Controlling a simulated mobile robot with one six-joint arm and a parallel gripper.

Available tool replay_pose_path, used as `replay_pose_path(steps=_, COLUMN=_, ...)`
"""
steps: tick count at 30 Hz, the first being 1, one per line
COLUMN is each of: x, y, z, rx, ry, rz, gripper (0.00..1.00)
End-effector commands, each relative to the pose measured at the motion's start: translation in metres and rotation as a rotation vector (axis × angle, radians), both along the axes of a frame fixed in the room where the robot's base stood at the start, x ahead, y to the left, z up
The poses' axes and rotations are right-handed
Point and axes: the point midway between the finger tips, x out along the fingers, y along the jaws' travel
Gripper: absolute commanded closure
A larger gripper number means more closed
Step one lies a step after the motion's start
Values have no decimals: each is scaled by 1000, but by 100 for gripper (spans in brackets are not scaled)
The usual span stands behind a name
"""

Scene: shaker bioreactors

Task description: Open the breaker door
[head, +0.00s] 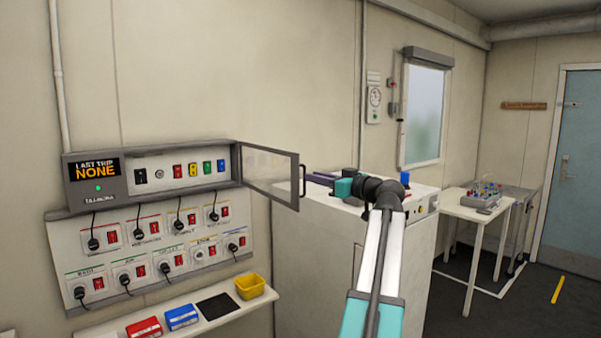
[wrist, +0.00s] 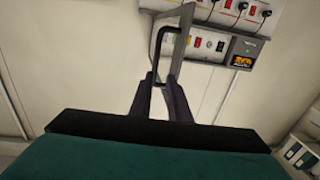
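The breaker door (head: 270,174), a grey frame with a clear pane, stands swung out to the right of the breaker box (head: 150,176), whose front is exposed. Its dark handle (head: 303,181) is on the door's free edge. My gripper (head: 312,178) is at this handle, coming from the right. In the wrist view, the fingers of my gripper (wrist: 161,80) are apart, with the handle (wrist: 155,55) and door edge (wrist: 180,50) at and just beyond their tips. Whether the fingers touch the handle is unclear.
Below the box is a socket panel (head: 70,265) with several plugs. A shelf (head: 232,317) holds a yellow bin (head: 250,287) and red and blue boxes. A pale cabinet (head: 310,260) stands under my arm. A side table (head: 478,211) is at right; floor near the blue door (head: 575,170) is clear.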

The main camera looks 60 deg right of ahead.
Motion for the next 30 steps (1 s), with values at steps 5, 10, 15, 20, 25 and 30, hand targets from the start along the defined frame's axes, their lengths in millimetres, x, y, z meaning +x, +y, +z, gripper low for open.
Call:
replay_pose_path(steps=5, x=26, y=-6, z=3, rx=2, ry=0, rz=2, gripper=84)
replay_pose_path(steps=10, x=50, y=-11, z=3, rx=1, ry=-1, rz=3, gripper=84)
replay_pose_path(steps=15, x=66, y=-12, z=3, rx=0, ry=-3, rz=6, gripper=84)
replay_pose_path(steps=20, x=70, y=-12, z=1, rx=0, ry=-2, rz=5, gripper=84)
replay_pose_path(steps=25, x=69, y=-12, z=0, rx=0, ry=-1, rz=4, gripper=84)
replay_pose_path(steps=30, x=69, y=-12, z=0, rx=0, ry=0, rz=4, gripper=99)
